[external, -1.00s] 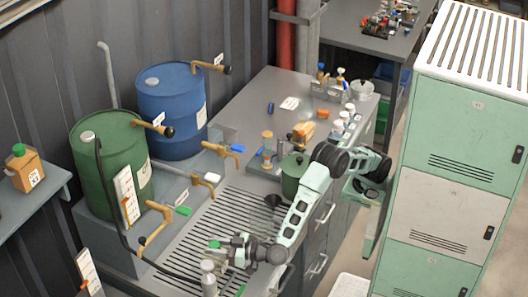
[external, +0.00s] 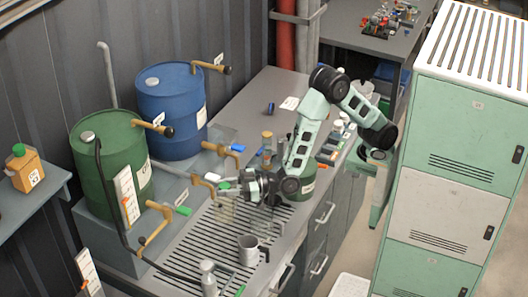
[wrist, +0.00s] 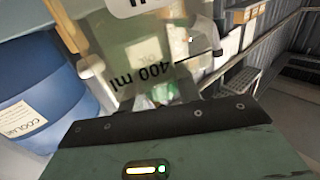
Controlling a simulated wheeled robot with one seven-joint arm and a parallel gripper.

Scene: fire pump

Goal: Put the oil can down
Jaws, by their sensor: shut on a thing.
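My gripper (external: 232,189) is shut above the slotted drain grate, in front of the brass taps. It holds what seems to be the oil can, a see-through vessel (external: 228,211) that is faint in the external view. In the wrist view a clear body (wrist: 150,45) with an upside-down "400 ml" mark fills the space in front of my gripper. A pale label shows through it. I cannot tell whether its base touches the grate (external: 205,240).
A grey metal mug (external: 248,251) and a grey bottle (external: 208,279) stand on the front of the grate. Blue (external: 172,110) and green (external: 112,170) drums stand behind. The counter beyond (external: 250,110) has free room.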

